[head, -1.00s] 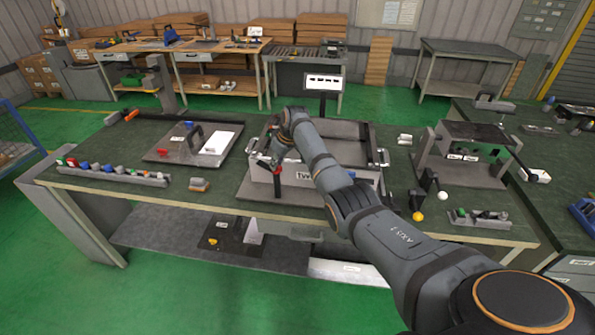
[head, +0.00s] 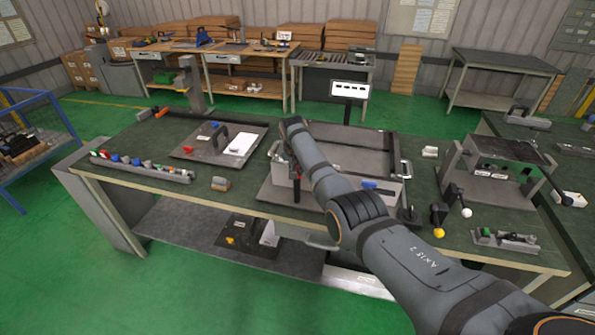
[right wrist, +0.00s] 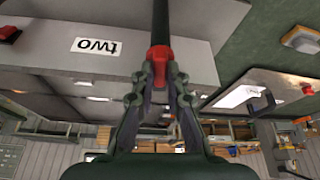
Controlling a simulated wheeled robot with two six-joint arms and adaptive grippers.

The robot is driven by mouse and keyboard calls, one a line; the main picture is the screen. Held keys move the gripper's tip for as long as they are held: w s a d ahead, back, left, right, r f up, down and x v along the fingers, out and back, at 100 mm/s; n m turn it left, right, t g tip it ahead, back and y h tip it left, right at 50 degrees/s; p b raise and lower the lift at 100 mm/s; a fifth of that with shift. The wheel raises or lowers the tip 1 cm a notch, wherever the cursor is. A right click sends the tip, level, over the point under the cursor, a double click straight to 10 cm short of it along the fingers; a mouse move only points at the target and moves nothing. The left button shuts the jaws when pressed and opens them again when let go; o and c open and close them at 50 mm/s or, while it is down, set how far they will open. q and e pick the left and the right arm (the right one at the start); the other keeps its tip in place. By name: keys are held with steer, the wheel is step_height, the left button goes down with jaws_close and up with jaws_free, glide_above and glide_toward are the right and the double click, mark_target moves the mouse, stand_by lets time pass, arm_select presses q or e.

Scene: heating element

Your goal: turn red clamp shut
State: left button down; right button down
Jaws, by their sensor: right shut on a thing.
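A grey open-topped box (head: 398,190) stands on the green workbench, with the red clamp (head: 297,173) on its front left. The clamp's red part shows beside a dark upright bar in the head view. In the right wrist view, my right gripper (right wrist: 159,82) is shut on the clamp's red piece (right wrist: 159,54), from which a black rod extends away from the fingers. The box's "two" label (right wrist: 97,45) appears upside down beside it. In the head view, my right arm covers part of the box front and most of the gripper. My left gripper is not in view.
A plate with a black handle and white card (head: 242,143) lies left of the box. A row of small coloured parts (head: 140,166) sits at the bench's left. A blue piece (head: 369,184) is on the box front. Levers with yellow (head: 439,232) and white knobs stand right.

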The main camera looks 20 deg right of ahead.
steer(key=shift+m+h+b, duration=0.3)
steer(key=shift+m+b, duration=0.45)
steer(key=shift+m, duration=0.15)
steer(key=c, duration=1.4)
jaws_free()
steer(key=shift+o, duration=0.2)
steer(key=v, duration=1.2)
steer(key=shift+w+g, duration=0.3)
steer(key=shift+r, duration=0.1)
